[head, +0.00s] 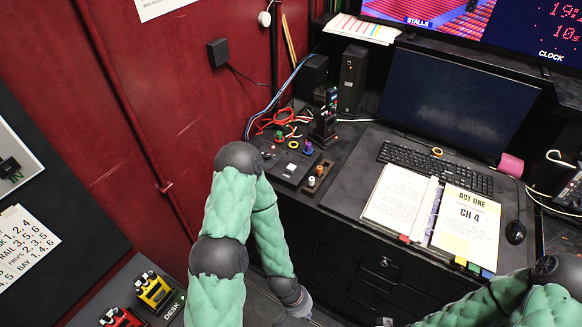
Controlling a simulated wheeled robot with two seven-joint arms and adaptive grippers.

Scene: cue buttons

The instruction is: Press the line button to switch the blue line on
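A dark control panel (290,170) with small buttons and coloured knobs sits on the left end of the desk. A small pale button (290,167) is on its front part. I cannot read any label, so I cannot tell which is the line button or whether a blue light is lit. My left gripper (302,308) is low at the bottom edge, well below the panel and in front of the drawers. Its fingers are too small and cut off to tell if they are open. Only a sliver of my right gripper (385,322) shows at the bottom edge.
An open binder (398,195), keyboard (430,166), mouse (515,232) and monitor (455,100) fill the desk right of the panel. A small knob block (318,178) adjoins the panel. A red wall (170,100) is at left. A yellow device (153,289) stands at lower left.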

